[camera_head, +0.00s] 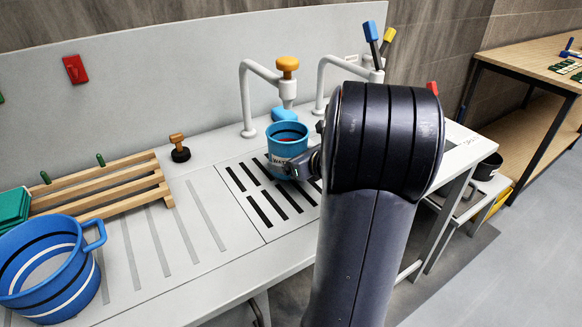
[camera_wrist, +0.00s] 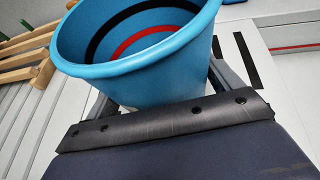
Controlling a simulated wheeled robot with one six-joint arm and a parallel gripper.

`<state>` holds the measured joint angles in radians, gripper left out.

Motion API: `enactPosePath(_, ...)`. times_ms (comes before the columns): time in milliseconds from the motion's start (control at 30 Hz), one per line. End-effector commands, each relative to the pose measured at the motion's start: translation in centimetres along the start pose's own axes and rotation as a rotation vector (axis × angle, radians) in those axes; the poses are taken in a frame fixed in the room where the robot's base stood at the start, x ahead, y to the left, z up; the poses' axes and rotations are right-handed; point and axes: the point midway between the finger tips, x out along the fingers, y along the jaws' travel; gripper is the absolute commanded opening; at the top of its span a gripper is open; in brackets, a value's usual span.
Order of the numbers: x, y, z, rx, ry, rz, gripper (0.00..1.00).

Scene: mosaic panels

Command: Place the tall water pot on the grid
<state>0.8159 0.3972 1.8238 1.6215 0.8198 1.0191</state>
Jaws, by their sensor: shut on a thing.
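The tall water pot (camera_head: 287,146) is blue with a white lettered band and dark and red rings inside. It stands upright at the slotted grid (camera_head: 245,205), below the left tap; I cannot tell whether its base touches the grid. My gripper (camera_head: 304,166) is shut on the pot from its right side, partly hidden behind my arm in the head view. In the wrist view the pot (camera_wrist: 140,45) fills the top middle between the gripper's fingers, and its base is hidden. Grid slots (camera_wrist: 246,60) show to its right.
A wide blue pot (camera_head: 85,285) stands at the left, beside a wooden rack (camera_head: 110,185). An orange-topped tap (camera_head: 287,68) rises behind the held pot. The grid's front part is clear.

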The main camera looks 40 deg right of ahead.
Motion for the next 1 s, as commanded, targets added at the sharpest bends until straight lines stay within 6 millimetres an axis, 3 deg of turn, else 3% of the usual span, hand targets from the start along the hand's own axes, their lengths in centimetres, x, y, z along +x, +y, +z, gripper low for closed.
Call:
enactPosePath(133, 0.8, 0.1, -1.8, 0.002, 0.001, 0.001, 0.48)
enactPosePath(533, 1.0, 0.1, -2.3, 0.0, 0.0, 0.001, 0.48)
enactPosePath(567, 0.9, 0.1, -2.3, 0.0, 0.0, 0.001, 0.87)
enactPosePath(733, 0.9, 0.1, -2.1, 0.0, 0.001, 0.001, 1.0)
enactPosePath(1000, 0.8, 0.1, -1.9, 0.0, 0.0, 0.001, 1.0)
